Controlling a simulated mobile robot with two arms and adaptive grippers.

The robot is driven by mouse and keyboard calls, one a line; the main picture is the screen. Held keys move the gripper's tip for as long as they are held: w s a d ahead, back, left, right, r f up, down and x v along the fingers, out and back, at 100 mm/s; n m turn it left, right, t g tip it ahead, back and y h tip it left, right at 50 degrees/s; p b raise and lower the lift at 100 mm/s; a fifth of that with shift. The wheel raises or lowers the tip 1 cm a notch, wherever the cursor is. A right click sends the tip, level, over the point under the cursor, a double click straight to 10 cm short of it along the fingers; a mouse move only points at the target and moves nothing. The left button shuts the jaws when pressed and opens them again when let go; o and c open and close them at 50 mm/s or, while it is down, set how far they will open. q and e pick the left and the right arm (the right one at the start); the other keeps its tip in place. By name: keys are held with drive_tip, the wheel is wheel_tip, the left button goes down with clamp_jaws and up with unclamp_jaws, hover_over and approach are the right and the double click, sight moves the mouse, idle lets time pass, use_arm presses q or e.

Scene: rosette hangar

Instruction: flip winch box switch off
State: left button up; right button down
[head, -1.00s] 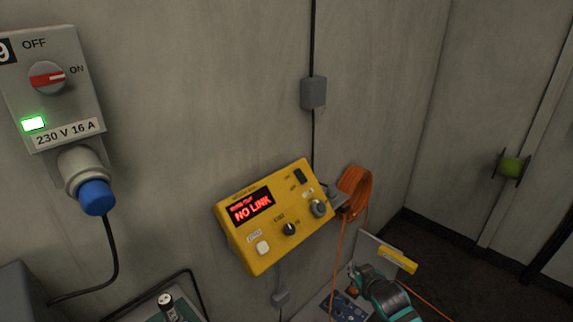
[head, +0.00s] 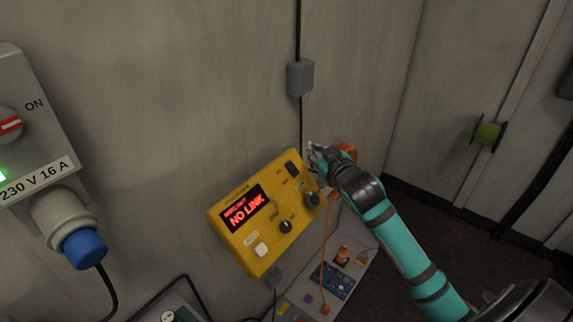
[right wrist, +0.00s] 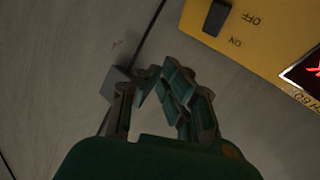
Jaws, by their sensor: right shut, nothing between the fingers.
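The yellow winch box (head: 225,218) is on the wall, with a red display reading "NO LINK". Its black rocker switch (head: 292,169) is near the upper right corner. In the right wrist view the switch (right wrist: 216,18) shows beside OFF and ON labels that appear upside down; which way it is tipped I cannot tell. My right gripper (head: 314,152) is just right of the box's upper right corner, shut and empty. In the right wrist view its fingers (right wrist: 166,78) are apart from the switch. My left gripper is out of view.
A grey cable block (head: 300,77) is on the wall above the box. An orange coil (head: 347,152) is partly hidden behind my gripper. A grey power box (head: 35,130) with a blue plug (head: 84,249) is at left. A low shelf with a blue panel (head: 333,281) is below.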

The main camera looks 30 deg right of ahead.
sight(291, 161)
drive_tip(key=shift+s, duration=0.15)
drive_tip(key=shift+w+a+f+b, duration=0.35)
drive_tip(key=shift+w+f+b, duration=0.55)
drive_tip(key=shift+f+b, duration=0.2)
drive_tip(key=shift+w+a+f+b, duration=0.35)
drive_tip(key=shift+w+f+b, duration=0.55)
drive_tip(key=shift+f+b, duration=0.2)
drive_tip(key=shift+w+a+f+b, duration=0.35)
drive_tip(key=shift+w+f+b, duration=0.55)
drive_tip(key=shift+f+b, duration=0.2)
drive_tip(key=shift+f, duration=0.15)
drive_tip(key=shift+w+a+f, duration=0.1)
drive_tip(key=shift+w+f, duration=0.1)
drive_tip(key=shift+w, duration=0.05)
drive_tip(key=shift+a+f, duration=0.1)
drive_tip(key=shift+f, duration=0.25)
